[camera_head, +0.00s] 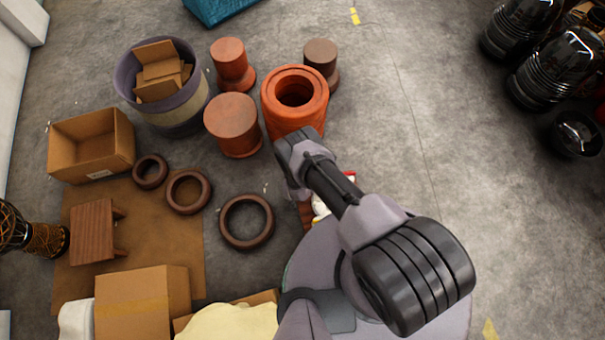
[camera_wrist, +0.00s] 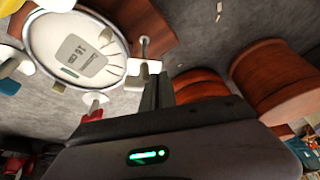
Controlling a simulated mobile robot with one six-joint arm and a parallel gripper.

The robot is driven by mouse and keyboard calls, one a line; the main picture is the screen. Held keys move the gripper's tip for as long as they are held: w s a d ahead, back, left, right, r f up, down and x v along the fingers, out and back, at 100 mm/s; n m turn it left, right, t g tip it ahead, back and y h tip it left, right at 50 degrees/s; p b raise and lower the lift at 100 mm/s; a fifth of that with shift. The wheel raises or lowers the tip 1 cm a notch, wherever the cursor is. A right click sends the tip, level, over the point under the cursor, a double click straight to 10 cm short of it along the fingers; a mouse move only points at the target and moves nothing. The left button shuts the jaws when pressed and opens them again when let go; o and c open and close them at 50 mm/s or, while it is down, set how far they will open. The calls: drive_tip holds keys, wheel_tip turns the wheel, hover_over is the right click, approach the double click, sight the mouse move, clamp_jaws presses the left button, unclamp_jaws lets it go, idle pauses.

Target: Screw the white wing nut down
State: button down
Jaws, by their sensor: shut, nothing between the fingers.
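The goblet drum shows in the wrist view with its pale round head (camera_wrist: 98,62) at the upper left and a reddish-brown body. Small coloured parts sit around its rim: a red one (camera_wrist: 95,108), a yellow one (camera_wrist: 9,68) and several white ones. One white part (camera_wrist: 134,82) is at the rim just left of my fingers; I cannot tell which white part is the wing nut. My gripper (camera_wrist: 158,86) is shut and empty, beside the drum's rim, with no contact visible. In the head view my arm hides most of this drum.
An orange ring-topped drum body (camera_head: 295,115) stands beyond my gripper, with orange stools (camera_head: 232,120) to its left. Dark rings (camera_head: 246,222) and a small wooden table (camera_head: 92,232) lie further left, near cardboard boxes (camera_head: 92,145).

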drive_tip(key=shift+w+m+h, duration=0.3)
drive_tip(key=shift+w+m, duration=0.4)
drive_tip(key=shift+w, duration=0.45)
drive_tip(key=shift+w+d, duration=0.15)
drive_tip(key=shift+w, duration=0.3)
idle(1.5)
